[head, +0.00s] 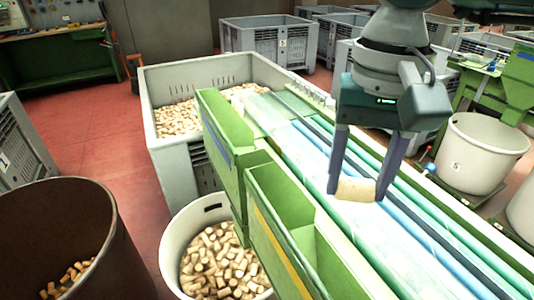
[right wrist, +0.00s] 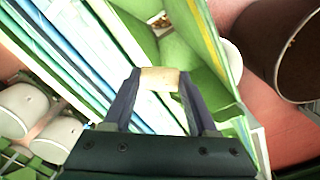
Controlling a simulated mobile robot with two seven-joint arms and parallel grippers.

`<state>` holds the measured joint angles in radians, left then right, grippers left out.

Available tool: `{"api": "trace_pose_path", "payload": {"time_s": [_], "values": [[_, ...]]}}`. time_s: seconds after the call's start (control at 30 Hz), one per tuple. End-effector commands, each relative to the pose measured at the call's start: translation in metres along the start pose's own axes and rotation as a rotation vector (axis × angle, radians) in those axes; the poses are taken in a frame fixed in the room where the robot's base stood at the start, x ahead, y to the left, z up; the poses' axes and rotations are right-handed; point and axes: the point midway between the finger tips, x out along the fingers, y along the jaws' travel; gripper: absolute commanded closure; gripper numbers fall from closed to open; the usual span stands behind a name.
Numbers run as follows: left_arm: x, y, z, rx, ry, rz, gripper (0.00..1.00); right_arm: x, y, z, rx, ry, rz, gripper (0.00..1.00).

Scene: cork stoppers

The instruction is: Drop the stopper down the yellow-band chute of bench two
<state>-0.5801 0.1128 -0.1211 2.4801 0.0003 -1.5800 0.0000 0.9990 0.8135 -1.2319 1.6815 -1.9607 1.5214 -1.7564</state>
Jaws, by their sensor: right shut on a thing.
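A pale cork stopper (head: 356,189) is held between the fingertips of my right gripper (head: 355,192), above the green and blue conveyor lanes (head: 318,150). The stopper also shows in the right wrist view (right wrist: 159,78) between the two fingers. The green chute with a yellow band (head: 276,243) is at the lower middle of the head view, to the left of the gripper. In the right wrist view the yellow band (right wrist: 207,45) runs to the right of the stopper. A green chute with a blue band (head: 218,146) stands behind it. My left gripper is not in view.
A white bin of corks (head: 205,215) stands below the chutes. A large grey crate of corks (head: 165,75) is behind it. A brown barrel (head: 100,225) is at the lower left. White tubs (head: 484,150) stand at the right.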

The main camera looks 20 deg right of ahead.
Motion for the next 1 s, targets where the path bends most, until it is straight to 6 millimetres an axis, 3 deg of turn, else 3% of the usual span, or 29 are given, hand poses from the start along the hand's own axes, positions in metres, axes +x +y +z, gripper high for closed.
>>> {"api": "trace_pose_path", "payload": {"time_s": [0.03,0.13,0.47,0.5,0.8,1.0], "values": [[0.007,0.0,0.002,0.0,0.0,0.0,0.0,0.011,0.0,0.001,0.0,-0.002,0.001,0.93],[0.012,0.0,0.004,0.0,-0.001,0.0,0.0,0.02,0.0,0.0,-0.001,-0.001,0.0,0.93],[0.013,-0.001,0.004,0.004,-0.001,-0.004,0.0,0.023,0.0,0.0,-0.002,0.0,0.0,0.93],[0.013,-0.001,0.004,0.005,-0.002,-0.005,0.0,0.023,0.0,0.0,-0.002,0.0,0.0,0.39],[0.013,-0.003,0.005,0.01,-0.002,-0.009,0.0,0.023,0.0,0.0,-0.002,0.0,0.0,0.07],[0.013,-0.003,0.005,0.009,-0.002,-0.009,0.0,0.023,0.0,0.0,-0.002,0.0,0.0,0.07]]}}
